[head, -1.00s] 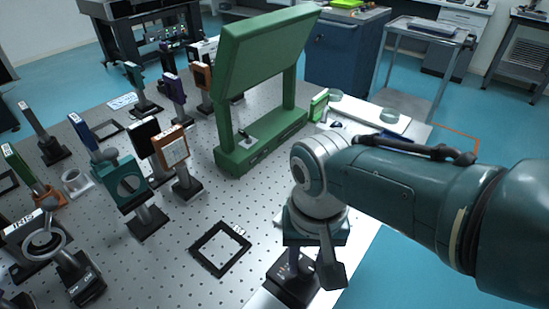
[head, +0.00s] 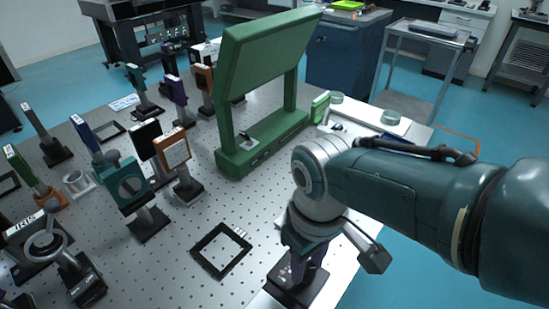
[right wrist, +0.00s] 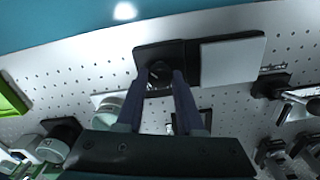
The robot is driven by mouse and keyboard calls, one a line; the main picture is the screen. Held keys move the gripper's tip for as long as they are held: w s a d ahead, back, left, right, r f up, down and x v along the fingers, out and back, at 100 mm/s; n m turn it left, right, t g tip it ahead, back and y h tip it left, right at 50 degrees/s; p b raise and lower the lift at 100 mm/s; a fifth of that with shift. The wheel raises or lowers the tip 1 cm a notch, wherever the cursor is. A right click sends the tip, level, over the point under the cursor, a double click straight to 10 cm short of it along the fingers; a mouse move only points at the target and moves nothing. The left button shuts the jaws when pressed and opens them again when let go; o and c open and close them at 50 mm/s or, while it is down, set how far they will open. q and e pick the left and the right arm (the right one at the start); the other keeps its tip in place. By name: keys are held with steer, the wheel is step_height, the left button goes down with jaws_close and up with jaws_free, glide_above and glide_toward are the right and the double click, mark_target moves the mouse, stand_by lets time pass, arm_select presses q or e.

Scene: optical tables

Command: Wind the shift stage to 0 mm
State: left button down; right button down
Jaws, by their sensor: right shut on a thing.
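The shift stage (head: 292,292) is a dark block at the table's front edge in the head view, mostly hidden under my right arm. In the right wrist view it shows as a black block (right wrist: 144,58) with a pale flat plate (right wrist: 230,60) beside it. My right gripper (head: 302,268) points down over the stage. In the right wrist view its two fingers (right wrist: 160,78) close on a small dark round knob (right wrist: 159,70) on the black block. I cannot read any scale or position mark. My left gripper is not in view.
A tall green frame (head: 262,62) stands behind my right arm. Several optic mounts, such as a teal one (head: 130,188), fill the table's left side. A black square outline (head: 221,250) lies left of the stage. Bare perforated tabletop (head: 190,222) lies between.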

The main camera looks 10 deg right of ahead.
mark_target(307, 268)
stand_by(0.4)
steer(key=c, duration=0.5)
jaws_free()
steer(key=shift+r, duration=0.1)
step_height(307, 268, up, 8)
steer(key=p, duration=0.6)
steer(key=shift+r+p, duration=0.2)
steer(key=shift+p, duration=0.15)
steer(key=shift+r, duration=0.65)
